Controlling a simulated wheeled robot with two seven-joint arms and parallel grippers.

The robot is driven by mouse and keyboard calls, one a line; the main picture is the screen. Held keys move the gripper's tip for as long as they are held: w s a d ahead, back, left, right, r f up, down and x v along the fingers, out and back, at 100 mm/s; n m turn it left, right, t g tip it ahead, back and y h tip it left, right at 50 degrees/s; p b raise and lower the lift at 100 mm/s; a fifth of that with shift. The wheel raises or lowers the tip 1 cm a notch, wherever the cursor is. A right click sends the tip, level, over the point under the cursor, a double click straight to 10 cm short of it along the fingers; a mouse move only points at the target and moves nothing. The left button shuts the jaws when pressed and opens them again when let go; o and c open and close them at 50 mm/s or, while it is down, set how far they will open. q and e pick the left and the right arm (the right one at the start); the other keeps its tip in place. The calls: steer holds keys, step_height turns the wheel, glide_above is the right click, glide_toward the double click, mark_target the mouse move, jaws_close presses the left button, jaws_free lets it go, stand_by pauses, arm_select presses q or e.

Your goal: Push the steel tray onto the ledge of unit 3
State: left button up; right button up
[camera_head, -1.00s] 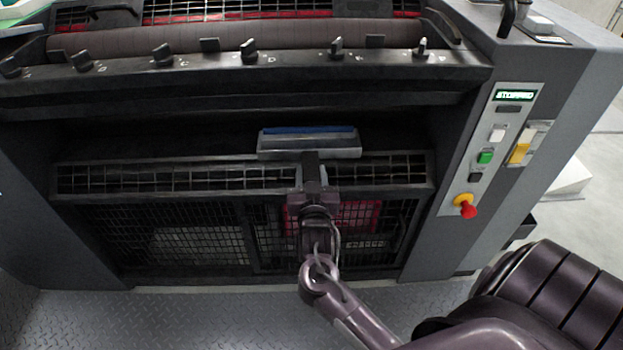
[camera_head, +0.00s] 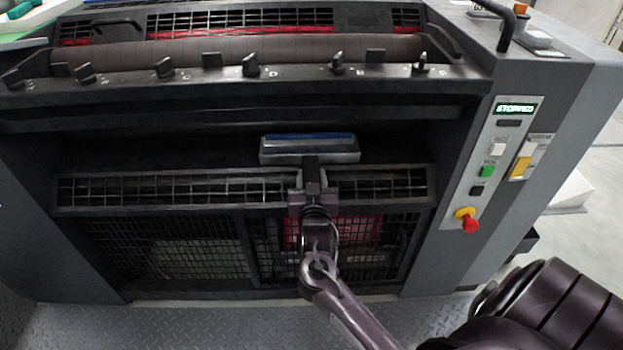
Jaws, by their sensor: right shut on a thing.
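The steel tray (camera_head: 272,157) is a narrow grey trough with a blue strip along its top. It sits level at the mouth of the dark recess of the ink unit (camera_head: 180,115), above the grated ledge (camera_head: 175,189). My right gripper (camera_head: 311,163) is at the middle of the tray's near side, shut on the tray, with the arm reaching up from the lower right. The gripper hides part of the tray's lower front and the grate behind it. I cannot tell how far the tray rests on the ledge. My left gripper is not in view.
A row of black keys (camera_head: 250,66) and a roller (camera_head: 240,50) lie above the recess. A control panel (camera_head: 497,160) reading STOPPED, with a red stop button (camera_head: 470,221), is on the right. Mesh guards (camera_head: 190,250) are below. Treadplate floor (camera_head: 200,325) lies in front.

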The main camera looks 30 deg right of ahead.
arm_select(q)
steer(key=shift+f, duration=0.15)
arm_select(e)
steer(key=shift+w+d, duration=0.2)
steer(key=shift+w, duration=0.05)
stand_by(0.4)
steer(key=o, duration=1.3)
steer(key=shift+c, duration=0.2)
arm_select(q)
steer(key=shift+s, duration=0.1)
arm_select(e)
steer(key=shift+a, duration=0.1)
arm_select(q)
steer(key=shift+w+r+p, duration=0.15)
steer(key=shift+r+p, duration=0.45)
steer(key=shift+p, duration=0.85)
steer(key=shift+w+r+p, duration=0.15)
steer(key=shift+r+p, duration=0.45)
steer(key=shift+p, duration=0.8)
arm_select(e)
steer(key=v, duration=1.8)
steer(key=shift+s, duration=0.45)
